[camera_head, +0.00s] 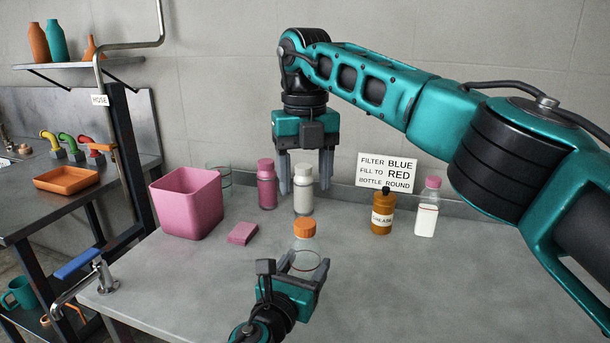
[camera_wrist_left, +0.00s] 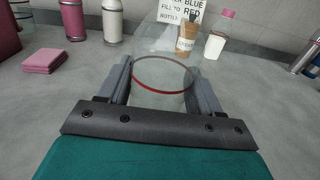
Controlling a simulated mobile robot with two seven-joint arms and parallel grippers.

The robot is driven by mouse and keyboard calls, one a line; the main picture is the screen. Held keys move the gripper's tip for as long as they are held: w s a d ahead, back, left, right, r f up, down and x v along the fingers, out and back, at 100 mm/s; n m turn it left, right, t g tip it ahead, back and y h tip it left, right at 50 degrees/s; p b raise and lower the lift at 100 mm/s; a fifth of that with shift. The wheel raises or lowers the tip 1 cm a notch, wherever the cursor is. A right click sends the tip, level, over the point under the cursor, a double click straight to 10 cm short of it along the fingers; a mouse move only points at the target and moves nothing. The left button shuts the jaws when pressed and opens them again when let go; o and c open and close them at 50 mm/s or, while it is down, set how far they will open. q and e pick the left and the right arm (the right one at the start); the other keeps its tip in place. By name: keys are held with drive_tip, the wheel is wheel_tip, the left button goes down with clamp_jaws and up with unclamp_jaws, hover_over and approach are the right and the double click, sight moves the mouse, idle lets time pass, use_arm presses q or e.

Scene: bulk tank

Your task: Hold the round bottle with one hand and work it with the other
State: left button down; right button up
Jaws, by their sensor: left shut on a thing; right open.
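The round bottle (camera_head: 306,262) is clear, with a red ring around it, and stands upright on the grey counter. An orange cap (camera_head: 304,229) shows at its top. My left gripper (camera_head: 305,275) is shut on the bottle, one finger on each side. In the left wrist view the red ring (camera_wrist_left: 165,88) shows between the fingers; the cap is not seen there. My right gripper (camera_head: 306,188) is open and empty, pointing down, higher in the picture than the cap. A white-capped bottle (camera_head: 303,200) shows between its fingers, apparently behind them.
A pink bottle (camera_head: 267,190), brown jar (camera_head: 382,215) and pink-capped bottle (camera_head: 427,215) stand behind. A sign (camera_head: 387,172) reads "FILTER BLUE, FILL TO RED, BOTTLE ROUND".

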sight(305, 223)
drive_tip(key=m, duration=1.5)
drive_tip(key=shift+f+m, duration=0.3)
drive_tip(key=shift+f, duration=3.7)
drive_tip(key=shift+c, duration=0.4)
